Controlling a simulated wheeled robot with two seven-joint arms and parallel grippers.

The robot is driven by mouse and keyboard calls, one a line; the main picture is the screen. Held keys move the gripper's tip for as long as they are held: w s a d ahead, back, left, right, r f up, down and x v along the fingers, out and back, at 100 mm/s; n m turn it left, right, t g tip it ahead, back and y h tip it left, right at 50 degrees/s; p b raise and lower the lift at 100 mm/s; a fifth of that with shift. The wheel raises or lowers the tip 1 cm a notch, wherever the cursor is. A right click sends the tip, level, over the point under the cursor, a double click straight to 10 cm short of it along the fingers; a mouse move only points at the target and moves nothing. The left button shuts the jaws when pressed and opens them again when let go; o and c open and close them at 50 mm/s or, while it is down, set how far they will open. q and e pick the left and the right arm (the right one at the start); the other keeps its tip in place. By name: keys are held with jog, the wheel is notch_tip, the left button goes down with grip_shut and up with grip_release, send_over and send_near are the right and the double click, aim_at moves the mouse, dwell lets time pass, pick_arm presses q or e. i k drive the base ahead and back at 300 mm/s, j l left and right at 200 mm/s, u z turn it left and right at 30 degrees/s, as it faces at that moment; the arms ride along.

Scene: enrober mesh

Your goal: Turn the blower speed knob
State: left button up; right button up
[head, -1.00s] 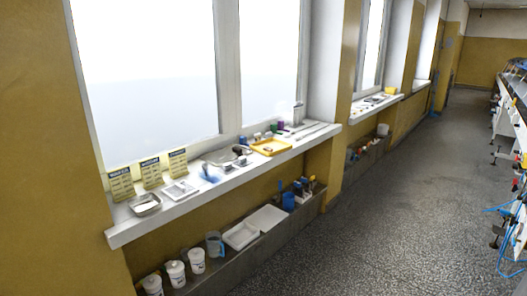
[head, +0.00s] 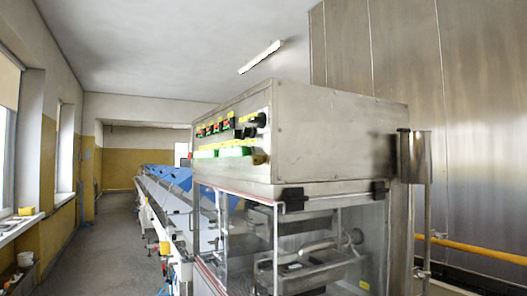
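The stainless enrober machine (head: 340,135) stands at the centre right in the head view. Its control panel (head: 222,122) faces left and is seen at a steep angle. Several small dark controls sit in the upper row. Larger black knobs (head: 250,126) sit at the panel's right end, and green buttons (head: 232,151) run below. I cannot tell which knob is the blower speed knob, as labels are too small to read. Neither of my grippers is in view.
Clear guard panels (head: 318,245) enclose the machine's lower part. A long conveyor (head: 165,190) with blue covers runs back from it. A floor aisle (head: 100,245) lies free on the left, beside the window sill (head: 22,224). A yellow pipe (head: 470,249) runs at right.

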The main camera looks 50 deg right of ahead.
aim_at(250, 133)
jog(key=z, duration=1.8)
jog(key=j+u, duration=0.2)
jog(key=i+j, duration=0.05)
